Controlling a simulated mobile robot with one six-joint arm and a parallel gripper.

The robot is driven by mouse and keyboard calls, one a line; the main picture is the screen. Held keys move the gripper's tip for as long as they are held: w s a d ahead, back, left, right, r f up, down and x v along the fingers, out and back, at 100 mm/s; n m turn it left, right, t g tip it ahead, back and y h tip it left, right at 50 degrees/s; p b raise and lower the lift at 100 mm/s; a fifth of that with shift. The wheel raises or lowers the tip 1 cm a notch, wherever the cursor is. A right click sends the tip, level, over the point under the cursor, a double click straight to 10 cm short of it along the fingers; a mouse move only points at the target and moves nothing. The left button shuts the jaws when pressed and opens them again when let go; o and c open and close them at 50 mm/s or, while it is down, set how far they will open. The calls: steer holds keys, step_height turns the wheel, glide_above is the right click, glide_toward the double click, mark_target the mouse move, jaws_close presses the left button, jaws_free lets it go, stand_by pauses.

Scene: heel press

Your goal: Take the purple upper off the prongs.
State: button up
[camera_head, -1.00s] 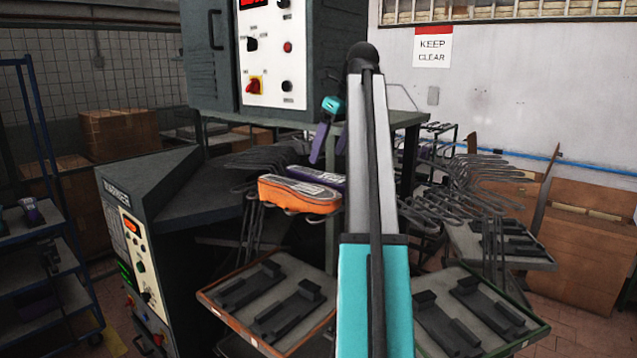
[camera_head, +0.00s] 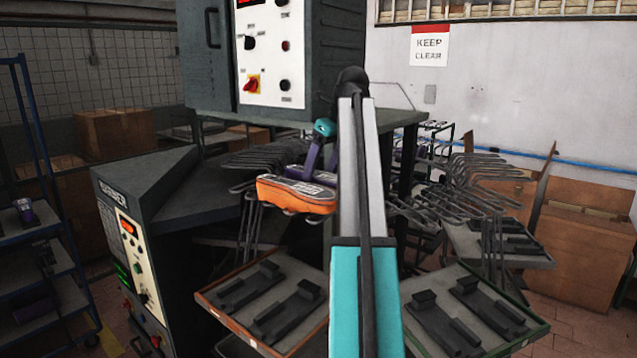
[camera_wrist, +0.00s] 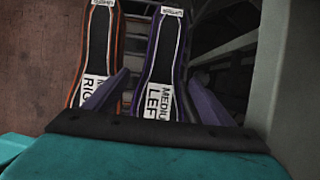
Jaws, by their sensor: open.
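The purple upper (camera_wrist: 166,62) lies sole up in the wrist view, with a white label reading "MEDIUM LEF". My gripper (camera_wrist: 160,95) is open, with one purple finger on each side of the upper's near part. I cannot tell whether the fingers touch it. In the head view the purple upper (camera_head: 296,172) shows only in part behind the orange upper, my finger and my arm. The orange upper (camera_head: 296,195) sits on the prongs (camera_head: 250,212) in front of it; in the wrist view the orange upper (camera_wrist: 97,50) lies close on the left.
More bare prongs (camera_head: 480,180) stand to the right. Two trays with dark holders, a left tray (camera_head: 212,302) and a right tray (camera_head: 520,345), lie below. A dark control cabinet (camera_head: 120,205) stands left, and a large machine (camera_head: 225,60) rises behind my arm.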

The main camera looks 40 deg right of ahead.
mark_target(320, 174)
steer(key=x, duration=0.3)
steer(key=shift+f, duration=0.15)
steer(key=shift+w+f, duration=0.25)
steer(key=shift+f, duration=0.15)
steer(key=c, duration=1.3)
